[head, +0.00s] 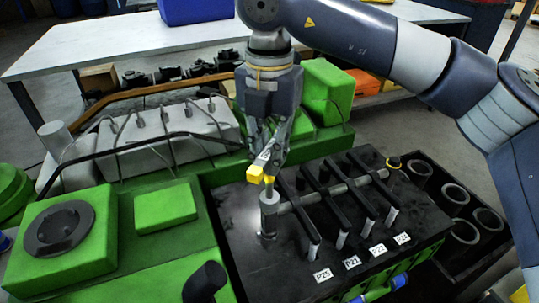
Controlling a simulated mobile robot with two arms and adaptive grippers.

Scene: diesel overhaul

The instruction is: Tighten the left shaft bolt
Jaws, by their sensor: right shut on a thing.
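My right gripper (267,140) comes down from above, pointing at the left end of the rocker shaft (330,195). Its fingers are shut on a small yellow piece (256,173), which shows at the fingertips; the fingers partly hide it, and I cannot tell if it is the bolt head or a tool. Directly below stands the grey upright post (268,200) at the shaft's left end. The yellow piece appears to be at the top of this post. At the shaft's right end is a dark post with a yellow ring (393,162). My left gripper is out of view.
Black rocker arms (340,203) cross the shaft on a dark engine deck (250,225). Green engine covers (165,207) and grey injector lines (165,135) lie to the left. A black tray (480,260) with metal rings is at right. A white table (100,45) stands behind.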

